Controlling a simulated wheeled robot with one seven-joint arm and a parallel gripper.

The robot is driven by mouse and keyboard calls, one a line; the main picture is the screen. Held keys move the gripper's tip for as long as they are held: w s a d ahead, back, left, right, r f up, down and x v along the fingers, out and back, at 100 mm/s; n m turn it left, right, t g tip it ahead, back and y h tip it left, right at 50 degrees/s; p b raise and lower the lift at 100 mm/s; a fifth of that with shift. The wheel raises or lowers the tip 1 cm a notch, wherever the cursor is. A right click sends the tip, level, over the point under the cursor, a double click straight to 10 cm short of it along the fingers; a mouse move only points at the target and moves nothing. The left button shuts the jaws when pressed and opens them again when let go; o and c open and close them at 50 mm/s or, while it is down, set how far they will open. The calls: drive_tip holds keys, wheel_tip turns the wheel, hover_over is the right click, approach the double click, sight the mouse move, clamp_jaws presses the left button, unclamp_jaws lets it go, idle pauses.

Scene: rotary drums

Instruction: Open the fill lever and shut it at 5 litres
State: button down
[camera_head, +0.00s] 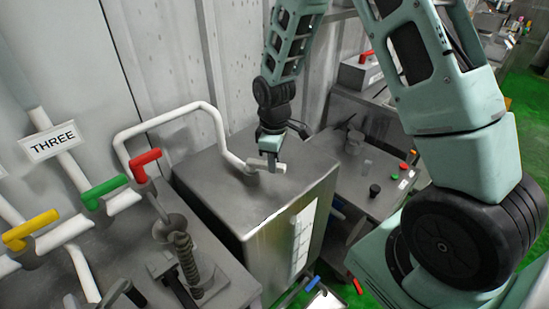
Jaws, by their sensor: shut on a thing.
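My gripper (271,158) reaches down from above over a grey metal tank (240,195). It is shut on a short pale lever (259,166) on the tank's top, where a white pipe (205,106) comes down. The fingers hide part of the lever, which lies about level. I cannot tell from this view whether it is open or shut. A pale panel with marks (301,240) is on the tank's front right face; its reading is too small to make out.
Yellow (30,230), green (105,191) and red (145,163) handles sit on white pipes at left, near a sign reading THREE (53,142). A machine with coloured buttons (378,185) stands right of the tank. Green floor (525,100) shows at right.

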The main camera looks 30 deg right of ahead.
drive_tip(key=m, duration=0.1)
drive_tip(key=s+a+m, duration=0.1)
drive_tip(key=shift+a+m, duration=0.2)
drive_tip(key=shift+m, duration=0.2)
drive_tip(key=shift+s+a+r+m+b, duration=0.15)
drive_tip(key=shift+a+m, duration=0.3)
drive_tip(key=shift+m, duration=0.45)
drive_tip(key=shift+s+a+f+m+b, duration=0.15)
drive_tip(key=shift+a+m, duration=0.3)
drive_tip(key=shift+m, duration=0.45)
drive_tip(key=shift+r, duration=0.1)
drive_tip(key=c, duration=1.3)
unclamp_jaws()
wheel_tip(320, 180, up, 17)
drive_tip(key=b, duration=0.2)
drive_tip(key=shift+r+b, duration=0.2)
drive_tip(key=shift+b, duration=0.1)
